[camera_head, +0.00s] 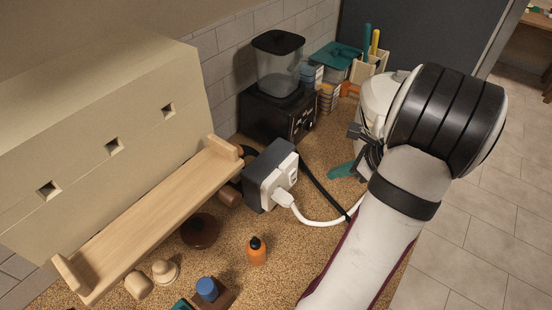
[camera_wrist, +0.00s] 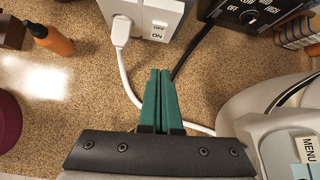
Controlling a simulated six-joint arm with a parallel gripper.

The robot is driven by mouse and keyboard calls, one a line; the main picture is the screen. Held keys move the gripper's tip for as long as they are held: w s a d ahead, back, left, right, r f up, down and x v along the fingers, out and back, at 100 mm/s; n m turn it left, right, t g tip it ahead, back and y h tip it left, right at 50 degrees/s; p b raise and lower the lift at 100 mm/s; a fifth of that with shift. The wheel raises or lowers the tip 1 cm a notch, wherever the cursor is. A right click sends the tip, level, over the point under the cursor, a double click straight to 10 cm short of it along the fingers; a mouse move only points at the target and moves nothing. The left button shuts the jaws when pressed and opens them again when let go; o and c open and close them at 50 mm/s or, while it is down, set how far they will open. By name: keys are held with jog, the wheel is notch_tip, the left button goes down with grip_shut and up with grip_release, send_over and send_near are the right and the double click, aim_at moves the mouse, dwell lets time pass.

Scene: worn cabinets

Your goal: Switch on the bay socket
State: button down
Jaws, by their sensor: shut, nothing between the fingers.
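The bay socket (camera_head: 268,176) is a grey box with a white face on the speckled counter, left of my gripper. In the wrist view its white face (camera_wrist: 133,8) is cut off by the top edge. A switch (camera_wrist: 158,30) marked OFF and ON is on that face; I cannot tell which way it is set. A white plug (camera_wrist: 121,32) sits in the socket beside the switch, and its white cord runs along the counter. My gripper (camera_head: 336,172) has green fingers, shut and empty. In the wrist view the fingertips (camera_wrist: 160,73) are apart from the socket, below the switch.
A black blender base (camera_head: 280,115) with dials stands behind the socket. A white appliance (camera_head: 378,98) stands beside my arm, partly hidden by it. A wooden shelf (camera_head: 150,220) is at left. An orange bottle (camera_head: 257,252) stands in front. A black cord (camera_head: 320,185) crosses the counter.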

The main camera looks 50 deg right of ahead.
aim_at(293, 177)
jog(key=shift+s+a+f+m, duration=0.2)
jog(key=shift+s+f+m, duration=0.1)
jog(key=shift+s, duration=0.2)
jog(key=shift+s+a+f+m, duration=0.15)
jog(key=shift+s+f+m, duration=0.15)
jog(key=shift+s, duration=0.15)
jog(key=x, duration=0.9)
jog(key=shift+w+a, duration=0.2)
jog(key=w, duration=0.1)
jog(key=w+f, duration=0.1)
jog(key=w, duration=0.1)
jog(key=shift+w, duration=0.7)
jog(key=shift+w, duration=0.1)
